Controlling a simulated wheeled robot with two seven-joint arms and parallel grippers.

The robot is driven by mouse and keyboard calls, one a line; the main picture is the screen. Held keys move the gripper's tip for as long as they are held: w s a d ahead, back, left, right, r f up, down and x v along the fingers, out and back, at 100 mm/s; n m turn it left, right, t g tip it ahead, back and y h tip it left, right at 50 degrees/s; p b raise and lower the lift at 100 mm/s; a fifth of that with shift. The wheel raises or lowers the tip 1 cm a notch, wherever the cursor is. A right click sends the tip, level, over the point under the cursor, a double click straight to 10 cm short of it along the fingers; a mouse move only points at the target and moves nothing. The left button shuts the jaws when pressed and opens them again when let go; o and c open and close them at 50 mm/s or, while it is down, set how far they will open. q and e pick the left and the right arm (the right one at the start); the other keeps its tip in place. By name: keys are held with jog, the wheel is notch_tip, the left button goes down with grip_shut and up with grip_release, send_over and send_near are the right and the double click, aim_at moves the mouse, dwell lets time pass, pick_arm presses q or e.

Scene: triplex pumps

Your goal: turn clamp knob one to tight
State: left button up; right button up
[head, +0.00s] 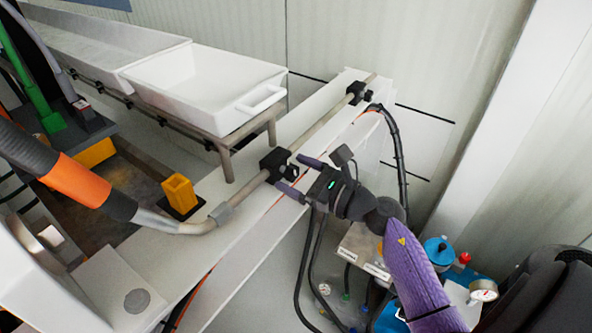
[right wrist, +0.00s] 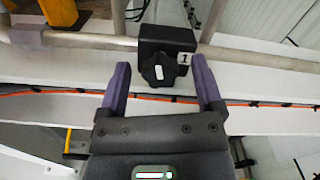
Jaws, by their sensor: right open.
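Clamp one is a black block (right wrist: 168,40) on a grey pipe, marked with a "1" label. Its black star-shaped knob (right wrist: 158,69) has a white mark and faces my right gripper. In the head view this clamp (head: 276,163) sits on the pipe above the white ledge. My right gripper (head: 300,174) is open, with its purple fingers to either side of the knob's line. In the right wrist view the gripper (right wrist: 162,85) has its fingertips left and right of the knob, with gaps on both sides. My left gripper does not show.
A second black clamp (head: 359,93) is farther along the pipe (head: 320,130). A white tray (head: 200,85) stands on a metal rack behind. An orange-sleeved hose (head: 75,182) joins the pipe at left. Black cables (head: 398,150) hang near my right arm.

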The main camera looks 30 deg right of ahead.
jog(key=shift+w, duration=0.2)
grip_shut()
dwell(0.4)
